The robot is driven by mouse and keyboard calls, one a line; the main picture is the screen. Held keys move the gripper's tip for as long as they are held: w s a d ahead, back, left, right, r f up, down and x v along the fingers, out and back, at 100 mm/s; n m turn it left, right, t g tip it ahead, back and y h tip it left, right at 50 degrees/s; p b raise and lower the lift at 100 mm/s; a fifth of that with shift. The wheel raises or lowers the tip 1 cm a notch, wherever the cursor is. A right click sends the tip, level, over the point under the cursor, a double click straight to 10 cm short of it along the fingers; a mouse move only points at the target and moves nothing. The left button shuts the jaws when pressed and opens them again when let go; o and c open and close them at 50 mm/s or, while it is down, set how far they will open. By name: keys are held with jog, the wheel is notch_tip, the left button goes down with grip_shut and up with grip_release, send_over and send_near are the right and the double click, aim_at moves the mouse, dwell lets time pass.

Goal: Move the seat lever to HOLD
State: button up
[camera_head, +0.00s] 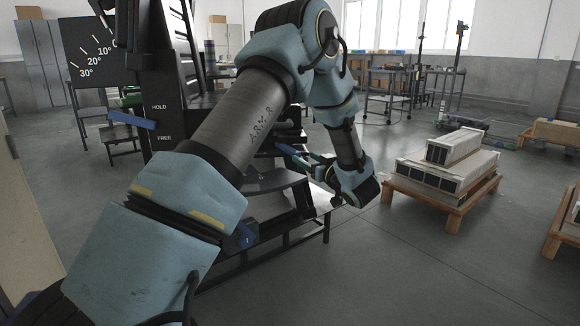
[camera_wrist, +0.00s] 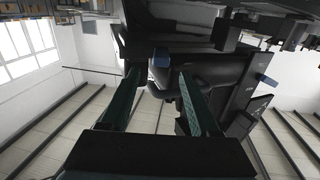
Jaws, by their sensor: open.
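A black machine frame (camera_head: 163,90) stands behind my arm in the head view, with HOLD and FREE printed on its upright. A blue lever handle (camera_head: 132,119) sticks out left of the upright. Its inner end lies between the two words, and its outer end is tilted slightly up. My gripper (camera_head: 300,156) is on the frame's right side, well away from this handle. In the wrist view my gripper (camera_wrist: 160,72) has its two dark green fingers apart. A blue-ended part (camera_wrist: 160,58) shows between and beyond the fingertips; I cannot tell whether it is touched.
A blue knob (camera_head: 240,237) sits low on the frame, close to my arm in the picture. An angle board (camera_head: 92,52) stands at the upper left. A wooden pallet (camera_head: 448,205) with stacked long blocks stands at right. The floor between is clear.

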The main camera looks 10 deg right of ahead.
aim_at(290, 149)
jog(key=shift+w+a+f+y, duration=0.15)
jog(key=shift+w+y, duration=0.1)
jog(key=shift+y, duration=0.05)
jog(key=b+x, duration=0.1)
jog(key=x, duration=0.9)
grip_shut()
dwell(1.1)
